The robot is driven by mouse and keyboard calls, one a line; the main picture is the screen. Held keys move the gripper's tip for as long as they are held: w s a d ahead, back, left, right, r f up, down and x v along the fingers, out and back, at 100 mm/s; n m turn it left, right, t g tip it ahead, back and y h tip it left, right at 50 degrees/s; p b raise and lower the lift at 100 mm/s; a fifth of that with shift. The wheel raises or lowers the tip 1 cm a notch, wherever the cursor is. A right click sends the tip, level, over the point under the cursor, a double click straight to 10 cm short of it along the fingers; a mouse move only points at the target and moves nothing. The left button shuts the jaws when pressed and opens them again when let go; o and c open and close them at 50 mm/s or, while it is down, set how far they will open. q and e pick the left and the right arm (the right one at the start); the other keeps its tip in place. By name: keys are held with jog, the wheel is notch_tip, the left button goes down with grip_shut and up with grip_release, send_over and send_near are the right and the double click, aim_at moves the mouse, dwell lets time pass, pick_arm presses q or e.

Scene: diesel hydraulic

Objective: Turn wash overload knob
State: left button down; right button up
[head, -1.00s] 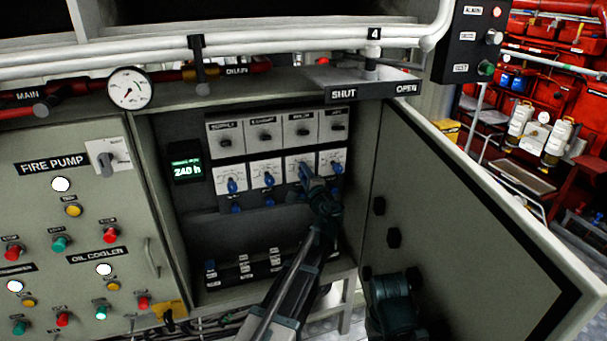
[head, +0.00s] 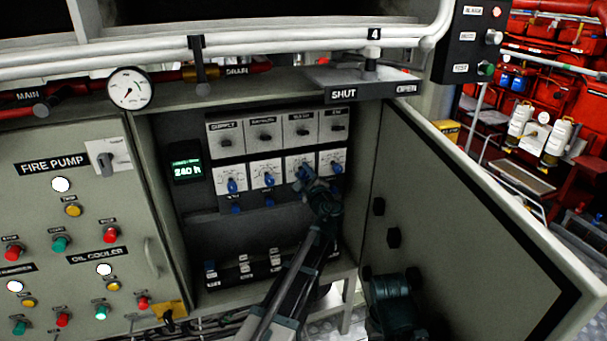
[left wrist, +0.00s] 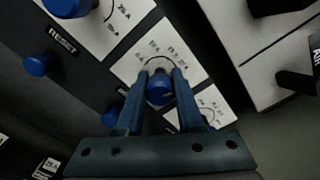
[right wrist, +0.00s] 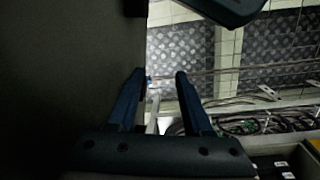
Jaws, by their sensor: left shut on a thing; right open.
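The open cabinet holds a row of white dial plates with blue knobs. My left gripper (head: 306,178) is at the third dial from the left (head: 293,162). In the left wrist view its fingers (left wrist: 160,76) are shut on the blue knob (left wrist: 160,92), one on each side. The dial's scale shows around the fingers, but the knob's pointer and label cannot be made out. My right gripper (right wrist: 160,76) is open and empty in the right wrist view. In the head view my right arm is low, in front of the open cabinet door.
The cabinet door (head: 455,230) stands open on the right. Smaller blue reset buttons (left wrist: 38,64) sit below the dials, close to my left gripper. Black switches (head: 265,136) are above. A green display (head: 187,169) reads 240 h. A fire pump panel (head: 60,220) is at left.

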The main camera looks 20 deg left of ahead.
pick_arm(q)
jog(key=shift+s, duration=0.1)
jog(key=c, duration=0.5)
grip_release()
jog(key=shift+c, duration=0.2)
jog(key=v, duration=1.4)
